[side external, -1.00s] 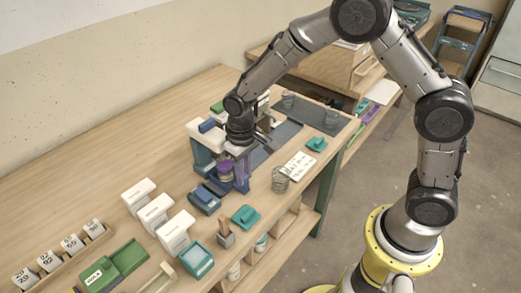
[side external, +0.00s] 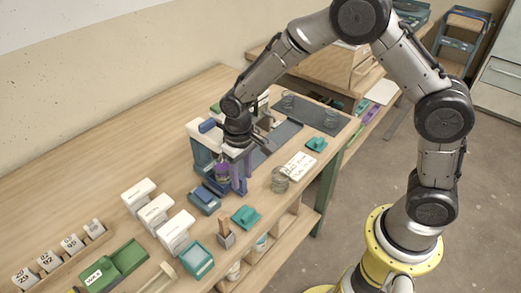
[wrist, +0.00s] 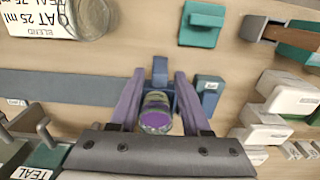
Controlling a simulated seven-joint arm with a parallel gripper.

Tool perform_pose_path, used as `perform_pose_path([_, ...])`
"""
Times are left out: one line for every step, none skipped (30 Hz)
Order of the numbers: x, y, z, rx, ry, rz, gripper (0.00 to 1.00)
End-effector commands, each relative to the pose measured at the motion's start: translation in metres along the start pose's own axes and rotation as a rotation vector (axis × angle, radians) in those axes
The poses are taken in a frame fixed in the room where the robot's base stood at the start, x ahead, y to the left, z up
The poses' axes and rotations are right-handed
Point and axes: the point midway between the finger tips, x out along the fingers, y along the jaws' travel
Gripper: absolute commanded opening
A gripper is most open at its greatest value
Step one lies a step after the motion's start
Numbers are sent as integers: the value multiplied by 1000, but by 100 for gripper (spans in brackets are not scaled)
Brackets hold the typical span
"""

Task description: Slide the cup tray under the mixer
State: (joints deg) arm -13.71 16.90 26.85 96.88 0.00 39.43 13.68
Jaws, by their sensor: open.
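The mixer (side external: 202,143), with a white head, teal column and blue top piece, stands mid-bench in the side view, partly behind my gripper. A small blue cup tray (wrist: 160,72) shows between my fingers in the wrist view, its tab toward the bench's front. A clear cup (wrist: 155,112) with purple contents stands at the tray; it also shows in the side view (side external: 222,173). My gripper (wrist: 158,78) is open, with purple fingers on either side of cup and tray. Whether the fingers touch the tray cannot be told. My palm hides the near side.
A blue labelled block (wrist: 208,92) stands close beside the right finger. A teal block (wrist: 202,24) lies toward the front edge. An empty glass (side external: 280,179) and a recipe card (side external: 299,165) lie farther along. White boxes (side external: 155,212) stand on the other side.

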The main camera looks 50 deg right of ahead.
Motion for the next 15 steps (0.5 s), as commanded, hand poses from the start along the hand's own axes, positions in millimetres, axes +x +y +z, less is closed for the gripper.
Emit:
perform_pose_path([-4,0,-1,0,3,-1,47])
perform_pose_path([-7,0,-1,0,3,-1,47])
perform_pose_path([-11,0,-1,0,3,-1,47])
perform_pose_path([-14,0,-1,0,4,-1,47])
perform_pose_path([-18,0,-1,0,4,-1,47])
perform_pose_path([-22,0,-1,0,4,-1,47])
perform_pose_path([-26,0,-1,0,5,-1,47])
perform_pose_path([-29,0,-1,0,4,-1,47])
perform_pose_path([-33,0,-1,0,3,-1,47])
perform_pose_path([-36,0,-1,0,4,-1,47])
perform_pose_path([-39,0,-1,0,4,-1,47])
perform_pose_path([-44,0,-1,0,4,-1,47])
perform_pose_path([-47,0,-1,0,5,-1,47])
perform_pose_path([-51,0,-1,0,5,-1,47])
perform_pose_path([-55,0,-1,0,4,-1,47])
